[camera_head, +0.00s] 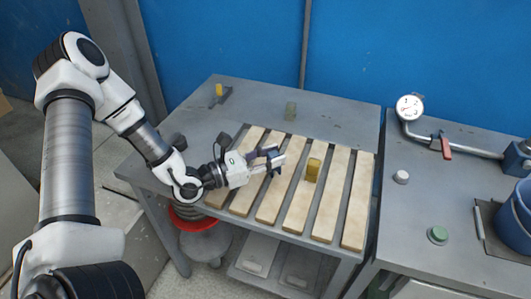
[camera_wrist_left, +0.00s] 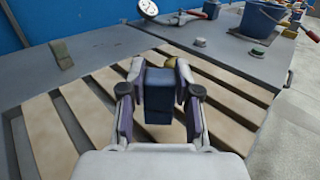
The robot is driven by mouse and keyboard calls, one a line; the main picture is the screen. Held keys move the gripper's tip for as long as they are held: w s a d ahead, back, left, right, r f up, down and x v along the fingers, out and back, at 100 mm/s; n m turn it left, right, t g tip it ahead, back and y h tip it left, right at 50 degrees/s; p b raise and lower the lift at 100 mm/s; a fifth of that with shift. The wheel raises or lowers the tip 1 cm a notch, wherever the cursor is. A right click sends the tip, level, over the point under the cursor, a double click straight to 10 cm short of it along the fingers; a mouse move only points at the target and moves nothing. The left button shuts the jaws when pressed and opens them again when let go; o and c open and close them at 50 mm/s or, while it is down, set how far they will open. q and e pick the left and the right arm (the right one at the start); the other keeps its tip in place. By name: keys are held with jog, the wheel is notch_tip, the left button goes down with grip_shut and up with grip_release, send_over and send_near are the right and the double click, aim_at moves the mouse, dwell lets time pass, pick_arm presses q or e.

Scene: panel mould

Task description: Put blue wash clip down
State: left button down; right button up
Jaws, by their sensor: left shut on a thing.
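My left gripper (camera_head: 276,160) reaches in from the left and hangs over the wooden slats of the table. In the left wrist view my left gripper (camera_wrist_left: 158,88) is shut on a dark blue block-like clip (camera_wrist_left: 158,100), held between its two fingers. The clip is hard to make out in the head view, and I cannot tell how far it is above the slats. My right gripper does not show.
A yellow block (camera_head: 313,170) stands on the slats (camera_head: 328,208) just right of my gripper. A gauge (camera_head: 409,107) and blue bucket (camera_head: 514,218) are on the right bench.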

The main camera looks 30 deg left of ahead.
pick_arm(q)
jog(key=w+a, duration=0.1)
jog(key=a, duration=0.1)
jog(key=w+a, duration=0.2)
jog(key=shift+w+a+f+p, duration=0.15)
jog(key=shift+w+f+p, duration=0.1)
jog(key=shift+p, duration=0.15)
jog(key=f, duration=0.3)
jog(key=shift+w+a+f, duration=0.15)
jog(key=shift+a+f, duration=0.1)
jog(key=shift+w+f, duration=0.1)
jog(key=shift+f+b, duration=0.2)
jog(key=shift+b, duration=0.25)
jog(key=c, duration=0.8)
grip_release()
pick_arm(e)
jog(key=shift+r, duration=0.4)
pick_arm(q)
jog(key=shift+r, duration=0.15)
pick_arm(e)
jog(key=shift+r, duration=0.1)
